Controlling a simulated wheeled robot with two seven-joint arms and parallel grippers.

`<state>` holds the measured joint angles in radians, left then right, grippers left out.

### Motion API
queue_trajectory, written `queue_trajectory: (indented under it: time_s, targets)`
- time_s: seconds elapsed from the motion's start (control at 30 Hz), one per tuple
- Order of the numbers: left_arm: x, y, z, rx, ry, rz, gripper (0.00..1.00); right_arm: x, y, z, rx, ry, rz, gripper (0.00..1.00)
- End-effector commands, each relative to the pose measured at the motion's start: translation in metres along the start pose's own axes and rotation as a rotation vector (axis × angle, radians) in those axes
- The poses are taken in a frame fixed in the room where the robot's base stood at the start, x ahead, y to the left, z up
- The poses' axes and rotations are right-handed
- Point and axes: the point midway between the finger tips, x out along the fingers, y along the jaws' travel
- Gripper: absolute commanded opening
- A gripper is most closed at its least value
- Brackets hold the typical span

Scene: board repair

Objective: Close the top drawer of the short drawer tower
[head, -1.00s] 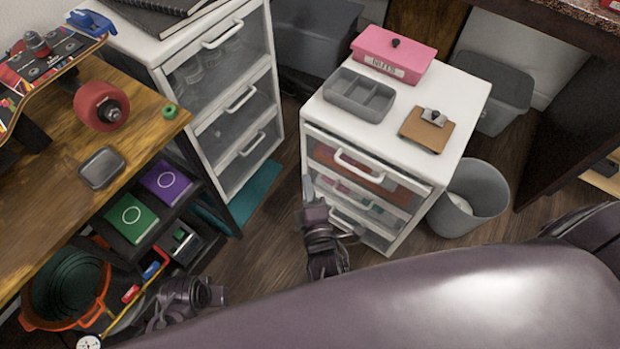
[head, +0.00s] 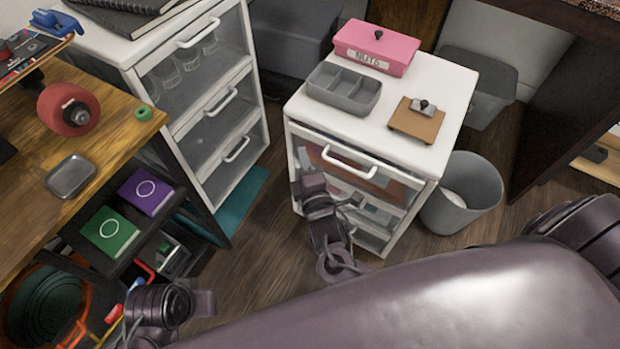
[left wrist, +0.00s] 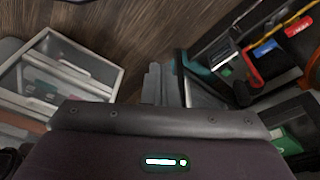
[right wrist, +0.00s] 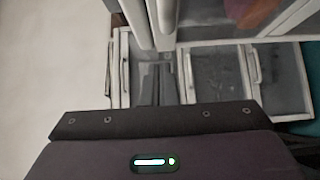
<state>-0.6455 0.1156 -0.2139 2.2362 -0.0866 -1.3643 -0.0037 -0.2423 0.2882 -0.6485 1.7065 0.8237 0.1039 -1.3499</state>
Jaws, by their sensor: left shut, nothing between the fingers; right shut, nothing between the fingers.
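The short drawer tower (head: 452,125) is white with clear-fronted drawers and stands right of centre in the head view. Its top drawer (head: 385,186) has a white handle and appears to stand a little out from the tower; the exact gap is hard to tell. My right gripper (head: 297,182) is shut and empty, at the left front of the tower near the top drawer; contact cannot be told. Its fingers show in the right wrist view (right wrist: 156,85). My left gripper (head: 204,303) is shut and empty, low between bench and tower; its fingers show in the left wrist view (left wrist: 160,85).
The tall drawer tower (head: 160,50) and wooden bench (head: 110,112) are at left.

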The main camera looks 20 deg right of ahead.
Motion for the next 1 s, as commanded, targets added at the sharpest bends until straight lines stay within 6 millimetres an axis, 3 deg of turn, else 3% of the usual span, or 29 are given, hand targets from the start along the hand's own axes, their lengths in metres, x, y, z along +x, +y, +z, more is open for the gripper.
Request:
queue_trajectory:
  time_s: [0.23,0.77,1.0]
  targets:
    - [0.004,0.003,-0.006,0.009,0.039,0.006,0.0,0.023,-0.001,0.024,-0.002,0.001,0.0,0.0]
    - [-0.002,0.006,-0.005,0.01,0.04,0.011,0.0,0.03,0.002,0.032,-0.002,0.0,-0.001,0.0]
    - [-0.005,-0.006,0.006,-0.014,-0.049,-0.011,0.0,0.045,0.001,0.047,-0.001,-0.001,0.001,0.0]
